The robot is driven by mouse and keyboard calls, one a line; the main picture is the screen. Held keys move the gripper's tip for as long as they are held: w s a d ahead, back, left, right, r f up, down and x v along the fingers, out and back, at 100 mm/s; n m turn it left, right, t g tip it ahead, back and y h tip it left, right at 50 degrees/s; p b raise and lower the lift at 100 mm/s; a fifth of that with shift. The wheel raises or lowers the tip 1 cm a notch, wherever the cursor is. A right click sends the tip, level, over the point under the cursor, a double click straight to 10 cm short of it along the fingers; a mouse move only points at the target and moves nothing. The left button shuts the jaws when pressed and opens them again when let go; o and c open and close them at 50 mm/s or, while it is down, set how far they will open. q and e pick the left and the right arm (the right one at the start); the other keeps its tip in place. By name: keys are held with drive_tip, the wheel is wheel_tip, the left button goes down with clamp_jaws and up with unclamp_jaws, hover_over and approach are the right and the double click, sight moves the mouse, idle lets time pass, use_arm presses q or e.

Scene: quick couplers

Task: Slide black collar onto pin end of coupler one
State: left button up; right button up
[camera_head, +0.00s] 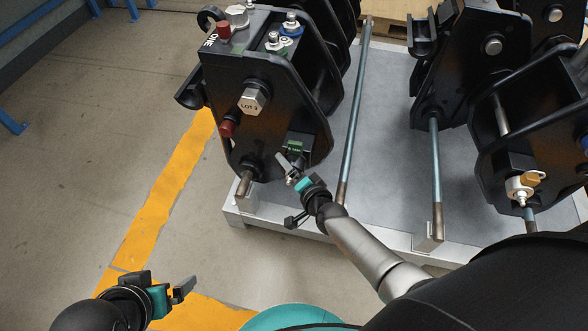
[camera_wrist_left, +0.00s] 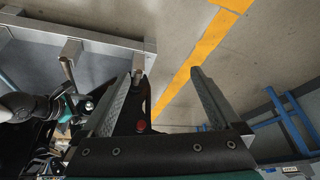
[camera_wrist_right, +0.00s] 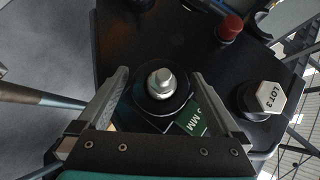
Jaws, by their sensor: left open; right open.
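Coupler one (camera_head: 265,85) is the black steel assembly marked ONE at the left of the pallet. My left gripper (camera_head: 170,292) is open and empty, low at the left over the floor.
A green-labelled block (camera_head: 298,147), a hex head marked LOT 3 (camera_head: 252,101) and a red knob (camera_head: 227,128) are on the same plate. Other black couplers (camera_head: 470,60) stand right on the grey pallet (camera_head: 385,140).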

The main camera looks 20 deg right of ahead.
drive_tip(key=shift+s, duration=0.1)
drive_tip(key=shift+s+r, duration=0.15)
drive_tip(key=shift+s, duration=0.05)
use_arm(q)
drive_tip(key=s+f+g+p, duration=0.1)
drive_tip(key=s+f+p, duration=0.1)
drive_tip(key=f, duration=0.5)
drive_tip(key=s+f+g+p, duration=0.1)
drive_tip(key=f+p, duration=0.4)
drive_tip(key=f, duration=0.2)
drive_tip(key=shift+s+a+f, duration=0.2)
drive_tip(key=shift+s+a, duration=0.15)
use_arm(e)
drive_tip(key=v, duration=1.4)
drive_tip(key=shift+s+r, duration=0.15)
drive_tip(key=shift+s, duration=0.05)
drive_tip(key=shift+d, duration=0.1)
